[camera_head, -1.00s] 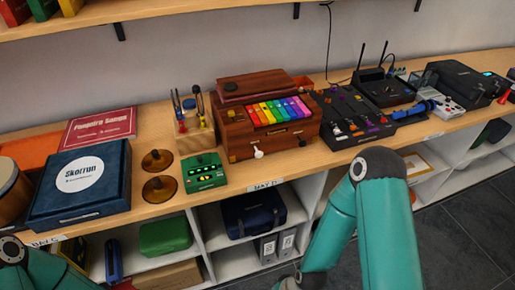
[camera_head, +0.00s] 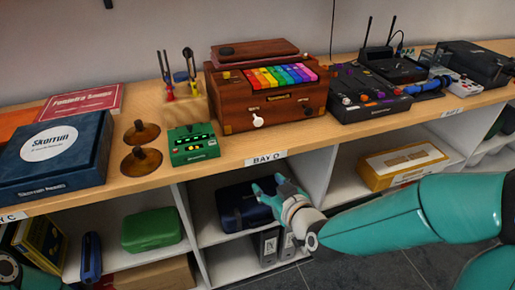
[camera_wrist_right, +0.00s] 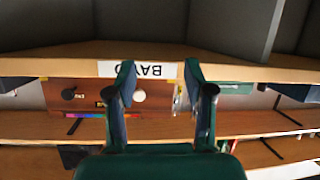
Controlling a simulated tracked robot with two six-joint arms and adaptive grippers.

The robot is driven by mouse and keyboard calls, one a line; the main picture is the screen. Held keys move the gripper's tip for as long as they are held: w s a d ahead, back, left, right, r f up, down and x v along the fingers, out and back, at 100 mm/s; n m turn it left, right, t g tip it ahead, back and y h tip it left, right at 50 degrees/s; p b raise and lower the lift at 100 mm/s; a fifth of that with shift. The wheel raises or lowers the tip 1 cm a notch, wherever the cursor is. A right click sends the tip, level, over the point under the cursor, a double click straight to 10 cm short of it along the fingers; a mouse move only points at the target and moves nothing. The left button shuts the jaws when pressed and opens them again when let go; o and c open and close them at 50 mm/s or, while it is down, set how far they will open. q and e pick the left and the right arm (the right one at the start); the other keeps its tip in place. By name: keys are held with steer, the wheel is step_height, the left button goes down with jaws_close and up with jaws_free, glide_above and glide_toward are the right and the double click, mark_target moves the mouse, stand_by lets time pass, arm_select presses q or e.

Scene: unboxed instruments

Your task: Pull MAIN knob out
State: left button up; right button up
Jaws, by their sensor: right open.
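The wooden instrument (camera_head: 290,112) with rainbow keys stands on the shelf top. A white knob (camera_head: 257,121) sticks out low on its front. I cannot read a MAIN label there. In the right wrist view, the picture is upside down; the white knob (camera_wrist_right: 139,95) shows between the fingers, and a dark knob (camera_wrist_right: 68,94) sits to its left on the wooden front. My right gripper (camera_head: 269,186) is open and empty, below the instrument and in front of the lower shelves. Its two spread fingers show in the wrist view (camera_wrist_right: 159,66). My left gripper is not in view.
The BAY D label (camera_head: 266,159) marks the shelf edge below the instrument. A green box (camera_head: 193,143) stands to its left and a dark control box (camera_head: 366,98) to its right. A blue case (camera_head: 240,206) lies on the shelf below, close to my right gripper.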

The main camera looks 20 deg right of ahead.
mark_target(259, 123)
step_height(259, 123, up, 8)
steer(key=d+t+h+b, duration=0.1)
steer(key=d+t+b, duration=0.1)
steer(key=t+b, duration=0.15)
arm_select(q)
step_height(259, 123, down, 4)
steer(key=shift+p, duration=0.85)
arm_select(e)
steer(key=shift+n+t, duration=0.4)
steer(key=shift+t, duration=0.05)
steer(key=w, duration=1.5)
steer(key=shift+w+a+r, duration=0.15)
steer(key=shift+w, duration=0.1)
jaws_close()
